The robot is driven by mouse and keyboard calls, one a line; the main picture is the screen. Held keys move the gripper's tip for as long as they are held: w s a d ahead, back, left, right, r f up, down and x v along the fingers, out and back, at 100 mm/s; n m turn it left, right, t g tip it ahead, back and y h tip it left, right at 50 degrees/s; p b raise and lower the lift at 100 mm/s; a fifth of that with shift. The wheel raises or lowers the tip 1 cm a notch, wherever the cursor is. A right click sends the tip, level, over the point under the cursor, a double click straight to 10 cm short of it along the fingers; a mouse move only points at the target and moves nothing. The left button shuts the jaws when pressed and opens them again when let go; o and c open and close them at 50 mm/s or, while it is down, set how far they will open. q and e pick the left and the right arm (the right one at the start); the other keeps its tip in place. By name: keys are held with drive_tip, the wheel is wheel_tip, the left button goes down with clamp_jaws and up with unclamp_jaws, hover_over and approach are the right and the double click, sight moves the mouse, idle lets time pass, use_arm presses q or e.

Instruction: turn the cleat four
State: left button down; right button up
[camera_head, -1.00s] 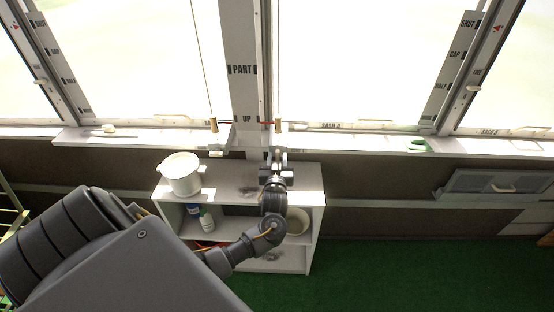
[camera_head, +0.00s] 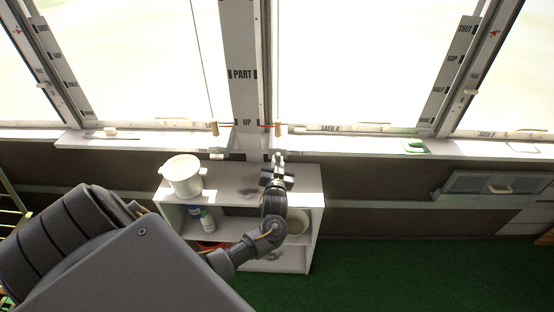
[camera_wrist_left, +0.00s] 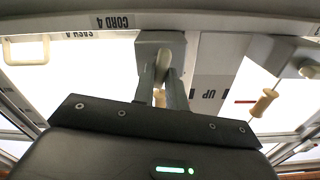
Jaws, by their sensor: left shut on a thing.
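My left gripper (camera_head: 279,158) is at the front edge of the window sill, below the central post marked "PART" and "UP". In the left wrist view its two fingers (camera_wrist_left: 162,80) are shut on a pale rounded piece, cleat four (camera_wrist_left: 162,62), beside the label "CORD 4" (camera_wrist_left: 110,22). The fingers cover much of the cleat, so its exact angle is hard to tell. In the head view the cleat is hidden at the gripper tip. My right gripper is not in view.
A wooden toggle (camera_wrist_left: 265,102) hangs by a red cord near the fingers. Another small cleat (camera_head: 216,156) is on the sill edge to the left. Below stands a white shelf unit (camera_head: 313,240) with a white bucket (camera_head: 183,178). Green floor (camera_head: 400,275) is clear at right.

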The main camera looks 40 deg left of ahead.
use_arm(q)
drive_tip(key=m+p, duration=0.2)
drive_tip(key=m, duration=0.1)
drive_tip(key=shift+r+m+p, duration=0.15)
drive_tip(key=shift+m+p, duration=0.15)
drive_tip(key=shift+p, duration=0.1)
drive_tip(key=m+p, duration=0.2)
drive_tip(key=m, duration=0.1)
drive_tip(key=shift+w+d+m, duration=0.1)
drive_tip(key=shift+m, duration=0.2)
drive_tip(key=shift+d+f+m+p, duration=0.15)
drive_tip(key=shift+m+p, duration=0.85)
drive_tip(key=shift+m, duration=1)
drive_tip(key=shift+a+f+m+p, duration=0.1)
drive_tip(key=shift+f+m+p, duration=0.15)
drive_tip(key=shift+m+p, duration=1.25)
drive_tip(key=shift+m+b, duration=0.45)
drive_tip(key=shift+m, duration=0.25)
drive_tip(key=c, duration=1.4)
unclamp_jaws()
drive_tip(key=shift+c, duration=0.2)
drive_tip(key=b+v, duration=0.1)
drive_tip(key=v, duration=0.9)
drive_tip(key=shift+s+d, duration=0.3)
